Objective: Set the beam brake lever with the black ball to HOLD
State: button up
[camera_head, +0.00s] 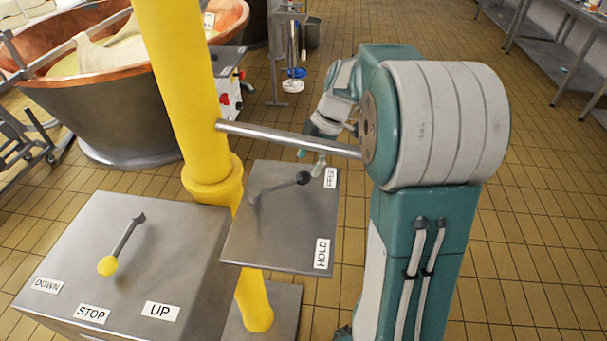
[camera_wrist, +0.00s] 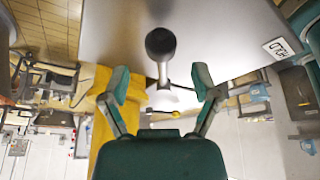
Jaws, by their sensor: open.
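The beam brake lever (camera_head: 278,187) has a grey rod and a black ball (camera_head: 303,178) at its end. It is mounted on a grey metal plate (camera_head: 275,235), and its ball points toward the upper-right label (camera_head: 330,178), too small to read surely. The HOLD label (camera_head: 321,253) is at the plate's lower right; it also shows in the wrist view (camera_wrist: 283,48).
A yellow column (camera_head: 185,90) stands left of the plate. A metal box with a yellow-ball lever (camera_head: 107,265) and DOWN, STOP and UP labels is at lower left. A copper vat (camera_head: 120,110) stands behind.

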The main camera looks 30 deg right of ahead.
aim_at(306, 181)
jog(key=shift+x, duration=2.05)
jog(key=shift+d, duration=0.1)
grip_shut()
jog(key=shift+s+m, duration=0.8)
jog(key=shift+s, duration=0.1)
jog(key=shift+t, duration=0.3)
grip_release()
jog(key=v, duration=1.1)
jog(key=shift+r, duration=0.4)
